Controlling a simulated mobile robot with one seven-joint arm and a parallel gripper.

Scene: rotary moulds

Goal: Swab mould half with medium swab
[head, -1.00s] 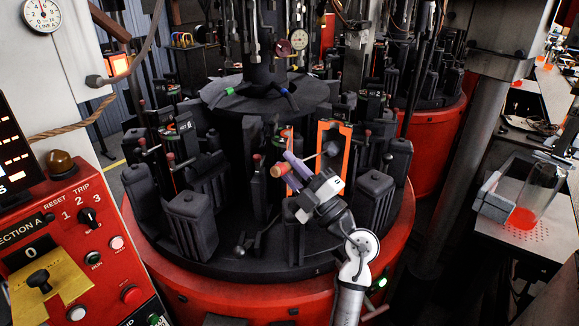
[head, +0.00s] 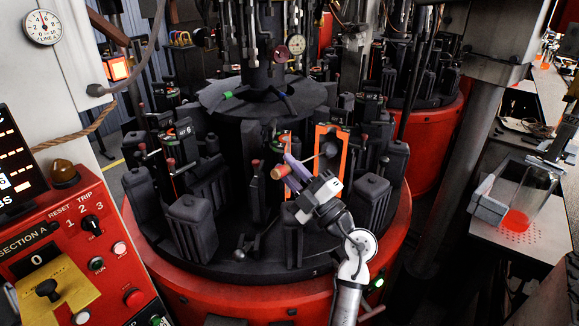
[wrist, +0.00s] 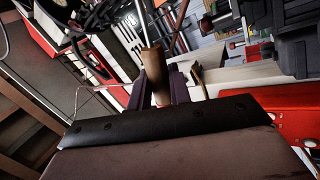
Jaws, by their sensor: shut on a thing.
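The swab's wooden handle (head: 280,172) points left between the purple fingers of my gripper (head: 292,171). The wrist view also shows the handle (wrist: 154,72) upright between the fingers (wrist: 157,92), with its thin rod running up out of the picture. My gripper is shut on it. In the head view a thin rod runs right to a dark round swab head (head: 329,150). This head lies in front of the orange-edged mould half (head: 346,140). I cannot tell whether it touches the mould's inner face. My gripper hides part of the mould's lower left.
Dark mould blocks (head: 191,226) crowd the round table with a red rim (head: 245,306). A red control panel (head: 108,262) stands at the left. A grey column (head: 470,140) rises at the right, with a clear container (head: 533,195) on a side bench beyond it.

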